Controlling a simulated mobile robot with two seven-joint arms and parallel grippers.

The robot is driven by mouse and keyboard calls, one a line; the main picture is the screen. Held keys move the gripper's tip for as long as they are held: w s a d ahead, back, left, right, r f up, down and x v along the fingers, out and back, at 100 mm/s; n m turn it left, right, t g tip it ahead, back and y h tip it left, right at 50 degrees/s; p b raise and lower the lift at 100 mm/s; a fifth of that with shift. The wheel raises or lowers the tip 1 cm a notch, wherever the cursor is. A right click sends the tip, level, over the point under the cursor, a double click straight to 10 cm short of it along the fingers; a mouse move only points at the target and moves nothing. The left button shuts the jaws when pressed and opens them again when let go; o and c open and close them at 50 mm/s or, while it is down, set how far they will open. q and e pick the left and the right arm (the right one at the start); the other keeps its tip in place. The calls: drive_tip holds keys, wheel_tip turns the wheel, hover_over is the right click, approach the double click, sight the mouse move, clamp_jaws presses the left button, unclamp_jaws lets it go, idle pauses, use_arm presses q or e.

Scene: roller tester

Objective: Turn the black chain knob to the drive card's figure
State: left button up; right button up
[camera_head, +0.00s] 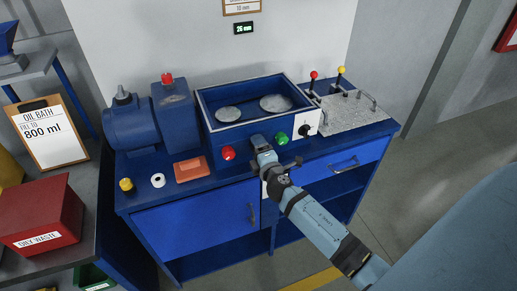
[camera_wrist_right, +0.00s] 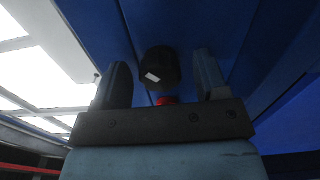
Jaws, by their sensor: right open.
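The black knob (camera_wrist_right: 160,68) with a white mark shows in the right wrist view, against a blue panel. My right gripper (camera_head: 262,146) is open at the front of the blue machine, between the red and green buttons; in the wrist view its fingers stand on either side of the knob, with gaps visible. In the head view the gripper hides this knob. The drive card (camera_head: 241,6) is cut off at the top edge; its figure is too small to read surely. Below it a display (camera_head: 243,28) reads 26 mm. My left gripper is out of view.
A red button (camera_head: 228,153), a green button (camera_head: 282,139) and a black switch on a white plate (camera_head: 305,131) flank the gripper. Levers (camera_head: 341,72) stand right.

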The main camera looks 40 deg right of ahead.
drive_tip(key=b+v, duration=0.2)
drive_tip(key=v, duration=1.2)
drive_tip(key=shift+w+a, duration=0.1)
drive_tip(key=s+a+f+m+g+y, duration=0.7)
drive_tip(key=s+a+f+m, duration=0.6)
drive_tip(key=a+f, duration=0.15)
wheel_tip(320, 180, up, 10)
drive_tip(key=p, duration=1.1)
drive_tip(key=shift+s+d+r+p, duration=0.2)
drive_tip(key=shift+s+d+p, duration=0.05)
drive_tip(key=shift+d+p, duration=0.1)
